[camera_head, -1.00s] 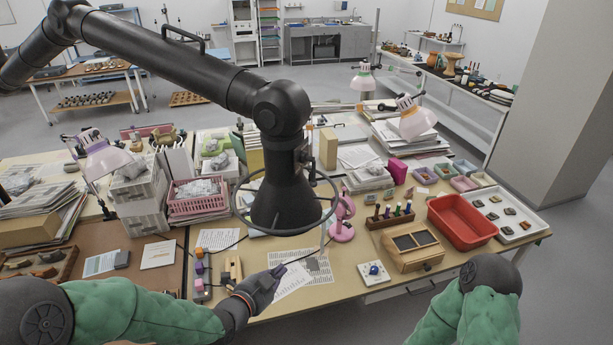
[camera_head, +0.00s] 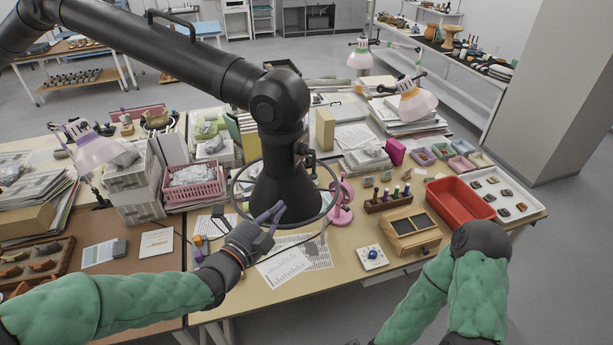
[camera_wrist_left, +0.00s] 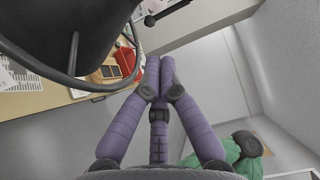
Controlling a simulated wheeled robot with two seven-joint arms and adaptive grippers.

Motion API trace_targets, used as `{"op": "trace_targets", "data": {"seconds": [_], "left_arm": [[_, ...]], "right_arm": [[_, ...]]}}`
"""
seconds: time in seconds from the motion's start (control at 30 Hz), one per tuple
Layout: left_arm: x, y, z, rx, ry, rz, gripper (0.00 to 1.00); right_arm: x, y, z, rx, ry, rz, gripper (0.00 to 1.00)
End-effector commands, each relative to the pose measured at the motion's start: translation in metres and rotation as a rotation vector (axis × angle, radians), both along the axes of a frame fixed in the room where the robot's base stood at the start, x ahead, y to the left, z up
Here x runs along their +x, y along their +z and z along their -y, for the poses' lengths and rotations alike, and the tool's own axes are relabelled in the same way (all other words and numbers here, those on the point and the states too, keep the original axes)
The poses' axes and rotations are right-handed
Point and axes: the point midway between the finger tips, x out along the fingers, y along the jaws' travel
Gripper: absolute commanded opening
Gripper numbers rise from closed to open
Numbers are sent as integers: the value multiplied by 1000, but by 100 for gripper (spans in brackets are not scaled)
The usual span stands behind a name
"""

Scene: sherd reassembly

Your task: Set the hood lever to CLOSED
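The black fume hood (camera_head: 285,195) hangs over the table on a jointed black arm, with a wire ring (camera_head: 238,180) around its lower part. A small dark fitting (camera_head: 305,152) juts from its neck; I cannot tell whether it is the lever, and no CLOSED mark is legible. My right gripper is out of view.
A pink magnifier stand (camera_head: 341,205) is just right of the hood. A pink basket (camera_head: 194,187) and paper stacks are behind. A wooden box (camera_head: 412,232), a small panel with a blue knob (camera_head: 372,257) and a red tray (camera_head: 459,200) are right. Printed sheets (camera_head: 283,262) cover the front.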

Motion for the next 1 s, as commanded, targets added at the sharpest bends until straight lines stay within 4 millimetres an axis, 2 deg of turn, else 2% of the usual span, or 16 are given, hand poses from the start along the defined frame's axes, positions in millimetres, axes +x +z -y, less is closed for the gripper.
{"op": "trace_targets", "data": {"seconds": [0.17, 0.8, 1.0], "left_arm": [[13, 0, 8, 0, -2, -1, 0], [92, 1, 54, 0, -1, -1, 0], [110, 1, 64, -1, -1, -1, 0]], "right_arm": [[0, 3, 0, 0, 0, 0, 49], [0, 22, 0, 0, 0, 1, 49], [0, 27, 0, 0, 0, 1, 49]]}}
